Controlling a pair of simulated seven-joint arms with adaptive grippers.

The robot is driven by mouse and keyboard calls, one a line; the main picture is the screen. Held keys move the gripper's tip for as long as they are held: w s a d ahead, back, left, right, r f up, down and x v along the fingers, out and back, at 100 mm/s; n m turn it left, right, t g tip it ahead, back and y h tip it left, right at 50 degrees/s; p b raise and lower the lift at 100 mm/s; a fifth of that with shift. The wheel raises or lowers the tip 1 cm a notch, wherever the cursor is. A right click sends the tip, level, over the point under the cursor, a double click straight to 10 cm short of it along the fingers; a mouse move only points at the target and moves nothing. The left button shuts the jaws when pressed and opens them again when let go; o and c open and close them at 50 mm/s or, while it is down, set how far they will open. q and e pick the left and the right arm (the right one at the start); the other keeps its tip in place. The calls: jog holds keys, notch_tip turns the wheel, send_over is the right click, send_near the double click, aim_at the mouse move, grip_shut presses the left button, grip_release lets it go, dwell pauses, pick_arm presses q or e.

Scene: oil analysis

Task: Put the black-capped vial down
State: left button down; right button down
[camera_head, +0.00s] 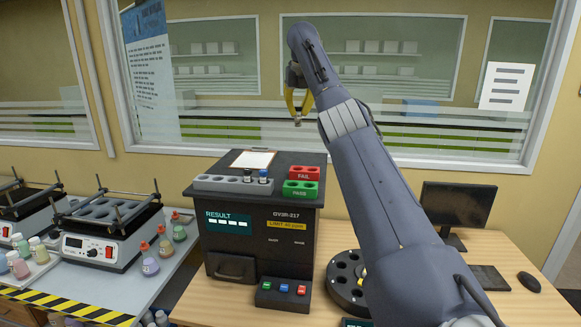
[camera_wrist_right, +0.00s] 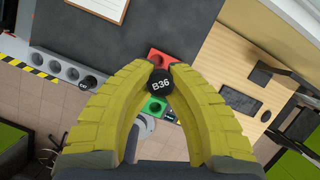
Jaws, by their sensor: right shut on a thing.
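My right gripper (camera_head: 298,103) is raised high above the black analyser, in front of the window. In the right wrist view its yellow fingers (camera_wrist_right: 160,88) are closed around a vial with a black cap (camera_wrist_right: 161,83) marked B36. Only the cap shows there; in the head view a small part of the vial (camera_head: 297,122) shows below the fingertips. The red FAIL block (camera_head: 305,173) and green PASS block (camera_head: 300,188) sit on the analyser, well below the vial. Their holes look empty where visible. My left gripper is not in view.
A grey rack (camera_head: 215,183) on the analyser (camera_head: 258,228) holds two dark-capped vials at its right end. A clipboard (camera_head: 252,159) lies behind it. A round black carousel (camera_head: 346,275) stands right of the analyser. A monitor (camera_head: 459,205) stands on the wooden desk.

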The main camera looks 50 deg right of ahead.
notch_tip(320, 180, down, 18)
jog(key=shift+f, duration=0.15)
dwell(0.7)
jog(key=shift+f, duration=0.15)
jog(key=c, duration=1.4)
grip_release()
jog(key=v, duration=1.2)
